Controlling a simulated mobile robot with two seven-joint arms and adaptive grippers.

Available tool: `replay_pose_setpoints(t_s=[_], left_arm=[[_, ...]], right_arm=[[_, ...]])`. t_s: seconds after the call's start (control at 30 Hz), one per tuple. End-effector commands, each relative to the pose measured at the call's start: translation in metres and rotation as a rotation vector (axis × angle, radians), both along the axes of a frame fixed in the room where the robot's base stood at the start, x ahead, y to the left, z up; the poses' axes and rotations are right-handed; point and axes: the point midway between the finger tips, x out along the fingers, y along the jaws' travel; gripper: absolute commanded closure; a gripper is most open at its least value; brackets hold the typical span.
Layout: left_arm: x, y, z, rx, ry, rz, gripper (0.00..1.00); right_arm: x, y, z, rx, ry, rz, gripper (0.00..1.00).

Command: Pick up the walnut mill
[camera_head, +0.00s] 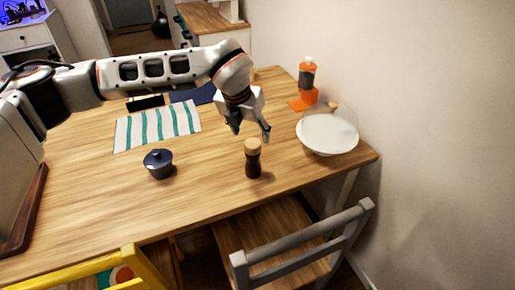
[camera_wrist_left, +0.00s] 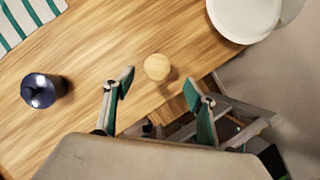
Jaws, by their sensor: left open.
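The walnut mill (camera_head: 253,164) stands upright on the wooden table near its front edge, with a dark body and a pale round top. In the left wrist view its pale top (camera_wrist_left: 157,67) shows from above, just beyond the open fingers and between them sideways. My left gripper (camera_head: 250,132) is open and empty, above and slightly behind the mill in the head view. It also shows in the left wrist view (camera_wrist_left: 159,84), with its two fingers spread apart. I see no contact with the mill. My right gripper is not in view.
A dark blue lidded pot (camera_head: 158,164) stands left of the mill. A white bowl (camera_head: 328,135) sits to the right, with an orange-and-dark item (camera_head: 307,80) behind it. A striped cloth (camera_head: 140,131) lies further back. A grey chair (camera_head: 300,240) stands at the front edge.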

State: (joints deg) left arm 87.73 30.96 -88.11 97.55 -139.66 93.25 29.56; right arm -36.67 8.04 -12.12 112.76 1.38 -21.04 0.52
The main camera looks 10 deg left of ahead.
Motion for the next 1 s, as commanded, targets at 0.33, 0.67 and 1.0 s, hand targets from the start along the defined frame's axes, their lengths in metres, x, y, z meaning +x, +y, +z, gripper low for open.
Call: replay_pose_setpoints(t_s=[0.33, 0.67, 1.0], left_arm=[[0.008, -0.002, -0.024, 0.0, 0.002, -0.001, 0.44], [0.023, 0.001, -0.064, -0.001, 0.002, 0.0, 0.44], [0.027, 0.0, -0.074, -0.001, 0.0, -0.001, 0.44]], right_arm=[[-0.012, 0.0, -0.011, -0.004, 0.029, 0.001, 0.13], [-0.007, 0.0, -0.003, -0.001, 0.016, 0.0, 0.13], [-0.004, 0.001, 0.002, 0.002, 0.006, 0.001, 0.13]])
